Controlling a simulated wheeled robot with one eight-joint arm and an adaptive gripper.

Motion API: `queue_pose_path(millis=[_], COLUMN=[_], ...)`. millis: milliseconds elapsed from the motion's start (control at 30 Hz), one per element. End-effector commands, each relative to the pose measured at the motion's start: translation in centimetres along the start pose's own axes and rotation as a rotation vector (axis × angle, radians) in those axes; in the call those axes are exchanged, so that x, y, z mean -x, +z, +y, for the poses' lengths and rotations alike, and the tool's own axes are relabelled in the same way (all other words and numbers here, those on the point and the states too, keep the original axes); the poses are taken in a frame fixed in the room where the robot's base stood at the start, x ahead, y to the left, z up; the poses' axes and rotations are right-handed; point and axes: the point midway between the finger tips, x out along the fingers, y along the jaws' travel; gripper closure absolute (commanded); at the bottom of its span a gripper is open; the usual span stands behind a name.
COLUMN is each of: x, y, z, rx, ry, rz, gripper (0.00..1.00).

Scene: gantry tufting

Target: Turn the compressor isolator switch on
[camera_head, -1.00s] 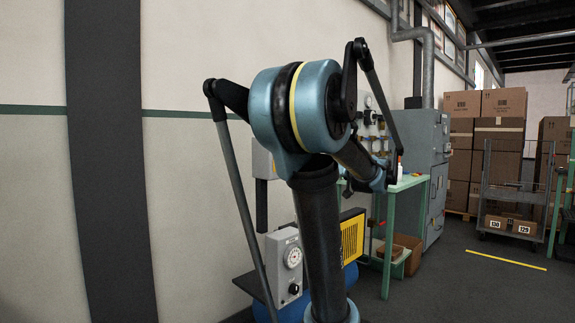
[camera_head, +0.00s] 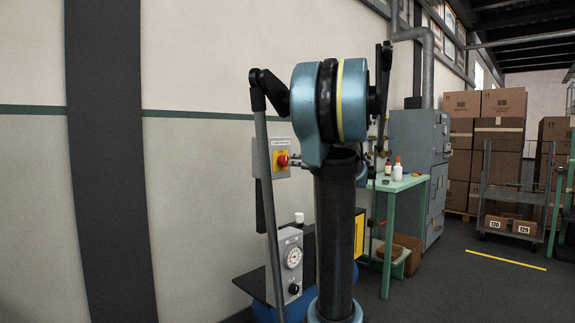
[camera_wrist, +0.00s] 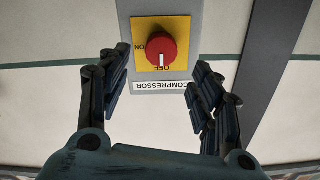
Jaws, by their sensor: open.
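The compressor isolator switch is a red round knob (camera_wrist: 158,46) on a yellow plate (camera_wrist: 180,28), fixed to a grey wall box (camera_wrist: 137,86). In the wrist view it appears upside down, with a COMPRESSOR label. The knob's white mark points at OFF; ON is to the left in that picture. The knob also shows in the head view (camera_head: 283,160). My gripper (camera_wrist: 161,64) is open, its fingers on either side of the switch in the wrist view and empty. I cannot tell the gap to the knob. My arm hides the gripper in the head view.
Below the switch stands a grey box with a dial (camera_head: 291,257), beside a dark top over a blue tank. A green bench (camera_head: 412,183) with bottles is to the right, then a grey cabinet (camera_head: 415,150). Floor at the front right is clear.

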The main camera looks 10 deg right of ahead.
Motion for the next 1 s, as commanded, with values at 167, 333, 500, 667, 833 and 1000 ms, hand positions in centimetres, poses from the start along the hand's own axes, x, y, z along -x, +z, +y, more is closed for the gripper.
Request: queue_pose_path(millis=[167,333,500,667,833,1000], x=[-2.7,-5.0,-6.9,-7.7,-7.9,-7.9], y=[0.0,0.0,0.0,0.0,0.0,0.0], z=[-0.1,-0.1,0.0,0.0,0.0,0.0], rx=[0.0,0.0,0.0,0.0,0.0,0.0], ry=[-0.003,-0.002,-0.001,-0.001,0.0,0.0], rz=[-0.001,-0.001,0.0,0.0,0.0,0.0], gripper=[0.41,0.41,0.41,0.41,0.41,0.46])
